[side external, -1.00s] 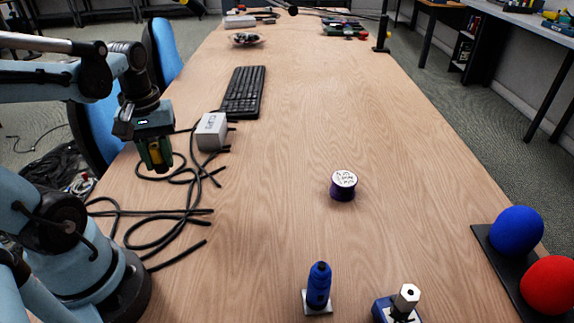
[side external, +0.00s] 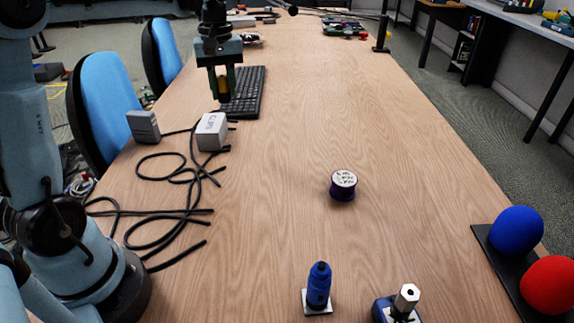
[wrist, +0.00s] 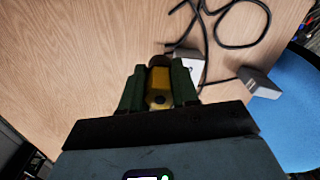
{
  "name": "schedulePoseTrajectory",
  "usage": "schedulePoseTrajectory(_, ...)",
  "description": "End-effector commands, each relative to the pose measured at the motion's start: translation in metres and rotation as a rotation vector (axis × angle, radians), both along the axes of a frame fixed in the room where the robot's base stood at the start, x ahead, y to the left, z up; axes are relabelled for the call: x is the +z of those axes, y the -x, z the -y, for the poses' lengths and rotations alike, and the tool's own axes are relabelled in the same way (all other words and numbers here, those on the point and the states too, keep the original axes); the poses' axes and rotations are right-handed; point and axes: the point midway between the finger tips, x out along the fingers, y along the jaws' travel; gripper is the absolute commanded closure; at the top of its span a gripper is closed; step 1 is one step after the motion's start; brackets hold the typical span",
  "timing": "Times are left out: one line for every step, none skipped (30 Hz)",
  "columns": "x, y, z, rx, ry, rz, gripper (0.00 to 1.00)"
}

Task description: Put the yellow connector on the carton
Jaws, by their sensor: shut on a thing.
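My gripper (side external: 222,98) is shut on the yellow connector (side external: 223,86), which hangs between its dark green fingers. In the wrist view the yellow connector (wrist: 159,88) shows between the fingers of my gripper (wrist: 158,72), with a brownish end pointing away. The carton (side external: 212,131) is a small pale grey box with dark lettering on the table at left. My gripper appears above the table near the carton and the keyboard. In the wrist view the carton (wrist: 189,56) lies just beyond the fingers, partly hidden by them.
Black cables (side external: 170,180) lie looped on the table around the carton. A grey box (side external: 143,126) stands to its left. A black keyboard (side external: 250,92) lies behind. A purple spool (side external: 343,185) and a blue bottle-shaped item (side external: 318,285) stand nearer the front. The table's right half is largely clear.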

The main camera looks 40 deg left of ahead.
Motion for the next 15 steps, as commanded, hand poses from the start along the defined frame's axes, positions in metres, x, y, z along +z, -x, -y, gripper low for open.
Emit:
schedulePoseTrajectory(0.0,-0.008,-0.001,-0.001,0.0,0.0,1.0)
schedulePoseTrajectory(0.0,-0.012,-0.001,-0.001,0.0,0.0,1.0)
schedulePoseTrajectory(0.0,-0.016,-0.002,0.0,0.0,0.0,1.0)
schedulePoseTrajectory(-0.001,-0.018,-0.002,0.0,0.0,0.0,1.0)
schedulePoseTrajectory(-0.001,-0.02,-0.002,0.0,0.0,0.0,1.0)
schedulePoseTrajectory(-0.001,-0.022,-0.003,0.001,0.0,0.0,1.0)
schedulePoseTrajectory(-0.002,-0.023,-0.004,0.001,0.0,0.0,1.0)
schedulePoseTrajectory(-0.003,-0.024,-0.006,0.002,0.0,0.0,1.0)
schedulePoseTrajectory(-0.006,-0.024,-0.011,0.003,0.0,0.0,1.0)
schedulePoseTrajectory(-0.008,-0.024,-0.015,0.004,0.0,0.0,1.0)
schedulePoseTrajectory(-0.011,-0.024,-0.02,0.005,0.0,0.0,1.0)
schedulePoseTrajectory(-0.016,-0.024,-0.028,0.005,0.0,0.0,1.0)
schedulePoseTrajectory(-0.02,-0.023,-0.034,0.006,0.0,0.0,1.0)
schedulePoseTrajectory(-0.023,-0.023,-0.04,0.007,0.0,0.0,1.0)
schedulePoseTrajectory(-0.028,-0.023,-0.049,0.006,0.0,0.0,1.0)
